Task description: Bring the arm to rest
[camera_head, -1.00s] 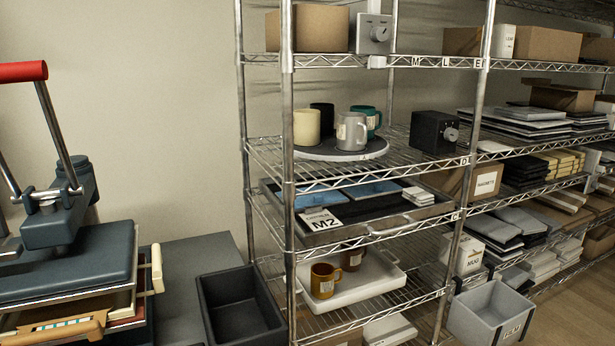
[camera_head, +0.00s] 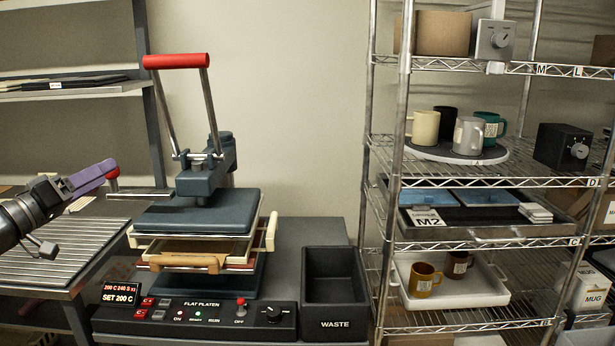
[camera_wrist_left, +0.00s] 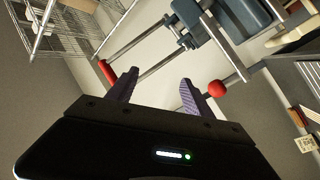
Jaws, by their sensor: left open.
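My left gripper (camera_head: 110,171) comes in from the left in the head view, its purple fingers pointing right, left of the flat press (camera_head: 200,208). In the left wrist view its two purple fingers (camera_wrist_left: 158,88) stand apart with nothing between them. The press has a red lever handle (camera_head: 176,62) raised above it. A red knob (camera_head: 112,172) shows right at the fingertips in the head view; I cannot tell whether they touch. In the wrist view the red knob (camera_wrist_left: 217,88) lies just beyond the right finger. My right gripper is not in view.
A black waste bin (camera_head: 334,290) stands right of the press. A wire shelf (camera_head: 480,239) at the right holds mugs on a round turntable (camera_head: 460,154) and brown mugs in a white tray (camera_head: 490,295). A slatted table (camera_head: 60,252) lies under my left arm.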

